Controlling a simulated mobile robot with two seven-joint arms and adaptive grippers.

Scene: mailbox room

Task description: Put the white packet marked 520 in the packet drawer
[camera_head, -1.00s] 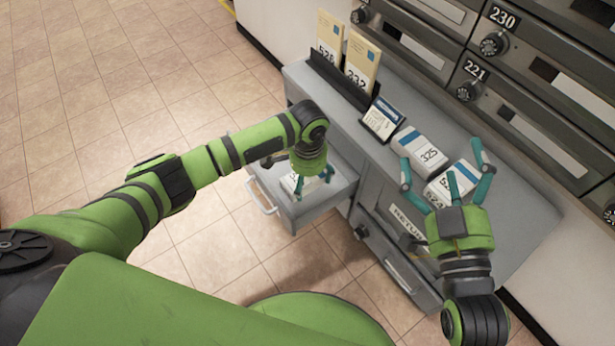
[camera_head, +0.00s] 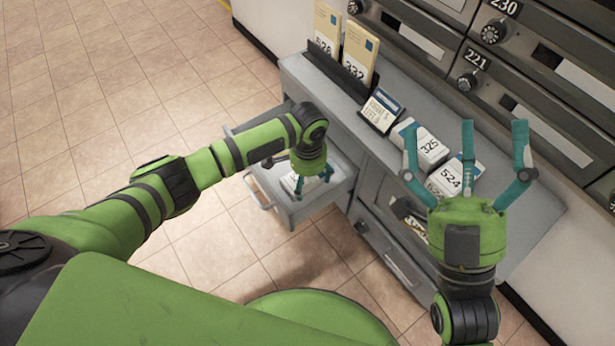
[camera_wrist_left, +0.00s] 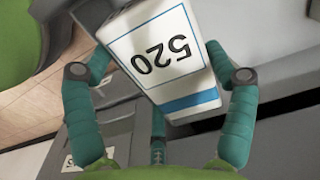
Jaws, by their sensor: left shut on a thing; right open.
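The white packet marked 520 (camera_wrist_left: 165,55) has a blue stripe and fills the upper middle of the left wrist view. My left gripper (camera_head: 312,186) is shut on it, with teal fingers on both sides. In the head view, the packet (camera_head: 289,183) is mostly hidden by my gripper. It is at the open grey drawer (camera_head: 275,200), within the drawer's outline; I cannot tell whether it touches the drawer's floor. My right gripper (camera_head: 467,160) is open and empty, with its fingers spread over the counter's right part.
On the grey counter (camera_head: 510,220) lie white packets marked 325 (camera_head: 425,148) and 524 (camera_head: 448,180). A small card stand (camera_head: 381,110) and a black rack (camera_head: 335,75) with upright tan envelopes (camera_head: 360,55) stand farther left. Numbered mailboxes (camera_head: 545,75) line the wall behind.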

